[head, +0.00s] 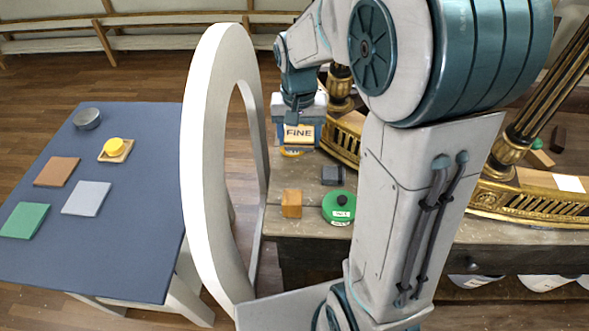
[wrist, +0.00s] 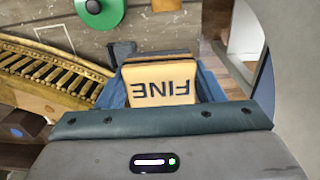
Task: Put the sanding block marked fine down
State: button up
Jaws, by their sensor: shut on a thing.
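The sanding block marked FINE (head: 298,134) is pale yellow with dark lettering. My gripper (head: 300,120) is shut on it and holds it over the left part of the wooden workbench (head: 262,210). In the wrist view the block (wrist: 160,86) sits between the two blue fingers, its lettering upside down. I cannot tell how far the block is above the bench.
A large white ring (head: 205,180) stands between the bench and a blue-topped table (head: 125,235) with green, grey and brown pads. On the bench are an orange-brown block (head: 291,203), a green tin (head: 338,207), a dark block (head: 332,175) and gilt pieces (head: 520,200).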

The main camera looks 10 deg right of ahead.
jog(key=w+f+b, duration=0.2)
jog(key=w+f, duration=0.2)
jog(key=f, duration=0.4)
send_over(295, 177)
notch_tip(295, 177, down, 6)
jog(key=shift+s+r+p, duration=0.1)
jog(key=shift+s+p, duration=0.05)
jog(key=shift+p, duration=0.25)
jog(key=shift+f+p, duration=0.3)
jog(key=shift+f, duration=2.05)
